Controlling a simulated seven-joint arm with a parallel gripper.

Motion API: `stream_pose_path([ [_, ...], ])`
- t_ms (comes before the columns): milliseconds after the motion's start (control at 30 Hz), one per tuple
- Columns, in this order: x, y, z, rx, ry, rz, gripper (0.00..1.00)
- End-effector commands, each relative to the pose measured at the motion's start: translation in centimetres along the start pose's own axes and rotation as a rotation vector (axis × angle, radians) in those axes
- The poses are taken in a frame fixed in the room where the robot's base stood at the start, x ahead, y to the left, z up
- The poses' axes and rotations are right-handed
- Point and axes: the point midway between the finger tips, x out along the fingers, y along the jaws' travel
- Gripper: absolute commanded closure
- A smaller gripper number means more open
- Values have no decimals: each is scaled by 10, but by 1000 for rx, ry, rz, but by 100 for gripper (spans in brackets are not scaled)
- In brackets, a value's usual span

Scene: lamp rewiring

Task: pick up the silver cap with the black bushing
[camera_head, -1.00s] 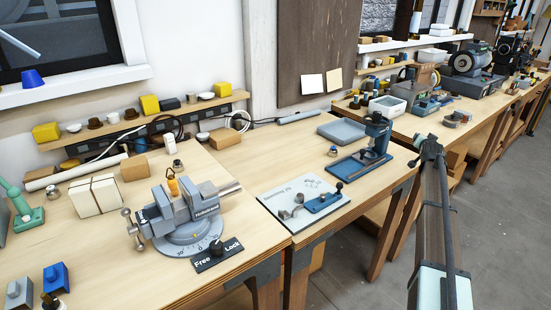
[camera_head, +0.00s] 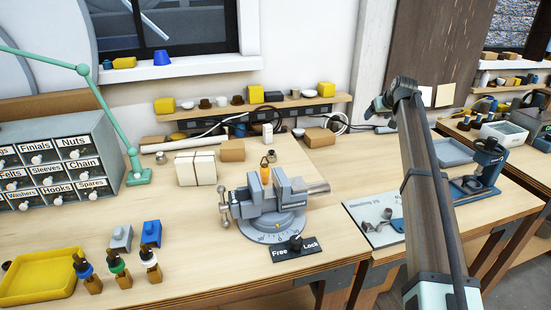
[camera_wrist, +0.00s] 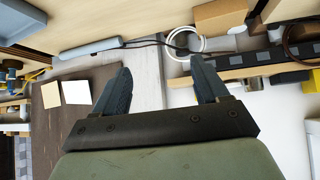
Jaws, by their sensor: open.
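I cannot pick out the silver cap with the black bushing for certain. A small silver piece (camera_head: 272,156) with a dark part stands behind the vise (camera_head: 272,205), partly hidden and too small to tell. Another small silver piece (camera_head: 161,158) lies on the bench left of the white block.
A drawer cabinet (camera_head: 55,160), green lamp arm (camera_head: 112,118) and yellow tray (camera_head: 40,278) fill the left. A white block (camera_head: 195,169) and cardboard box (camera_head: 232,150) stand behind the vise. A shelf (camera_head: 330,104) holds several small parts.

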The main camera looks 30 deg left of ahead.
Motion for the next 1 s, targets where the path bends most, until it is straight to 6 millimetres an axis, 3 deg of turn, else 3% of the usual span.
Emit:
stream_pose_path([
  [33,5,-38,-4,-68,-34,-46,26],
  [300,7,-214,0,-435,-203,-298,26],
  [400,1,-269,7,-558,-249,-385,26],
  [500,-6,-311,13,-657,-282,-457,26],
  [600,-12,-339,18,-725,-304,-507,26],
  [700,-16,-354,21,-764,-315,-535,26],
  [1000,0,-366,32,-778,-321,-546,26],
])
